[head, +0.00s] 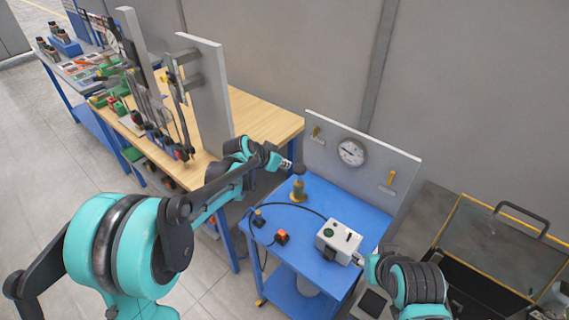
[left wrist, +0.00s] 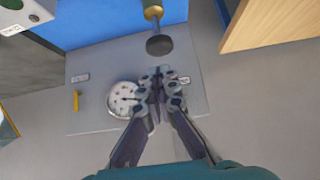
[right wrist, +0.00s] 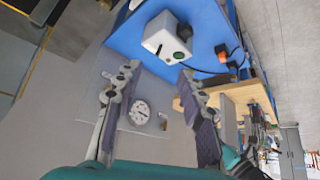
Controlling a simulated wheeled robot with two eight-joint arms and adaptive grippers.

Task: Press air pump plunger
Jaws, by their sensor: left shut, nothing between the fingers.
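The air pump (head: 298,189) is a small brass cylinder with a dark round plunger knob (head: 298,169) on top. It stands upright on the blue cart near its back left. In the left wrist view the dark knob (left wrist: 159,45) faces the camera, with the brass body (left wrist: 153,12) behind it. My left gripper (head: 287,165) is shut and empty, just left of the knob in the head view; its fingertips (left wrist: 160,72) show a little below the knob in the left wrist view. I cannot tell whether they touch. My right gripper (right wrist: 157,75) is open and empty, near the white box.
A white control box (head: 339,241) with a green button sits at the cart's front right. An orange switch (head: 282,237) and a black cable lie on the cart. A grey panel with a round gauge (head: 352,152) stands behind. A wooden bench (head: 262,115) is to the left.

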